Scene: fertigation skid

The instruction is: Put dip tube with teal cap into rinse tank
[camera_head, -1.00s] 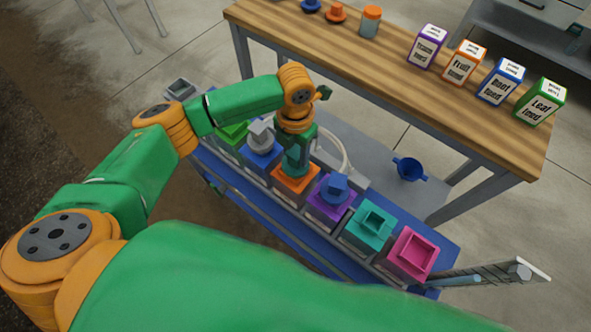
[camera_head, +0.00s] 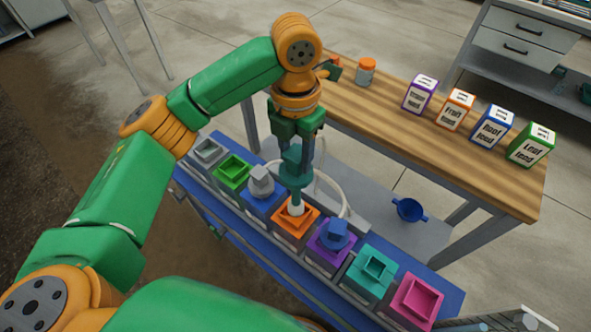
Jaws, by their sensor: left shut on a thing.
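My left gripper (camera_head: 297,138) is shut on the teal cap (camera_head: 296,163) of the dip tube and points straight down. Below the cap, the tube (camera_head: 297,197) hangs upright with a pale lower part at the opening of the orange tank (camera_head: 282,226). I cannot tell whether its lower end is inside that opening or just above it. Other tanks in the row have open square tops: grey (camera_head: 208,149), green (camera_head: 235,170), teal (camera_head: 357,279) and pink (camera_head: 417,300). No readable label shows which is the rinse tank. My right gripper is not in view.
A grey cap (camera_head: 261,181) sits on the blue tank and a blue cap (camera_head: 337,233) on the purple tank, flanking the orange one. A pale hose (camera_head: 341,184) curves behind the row. The wooden bench (camera_head: 430,152) behind holds several labelled boxes and an orange-lidded jar (camera_head: 365,71).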

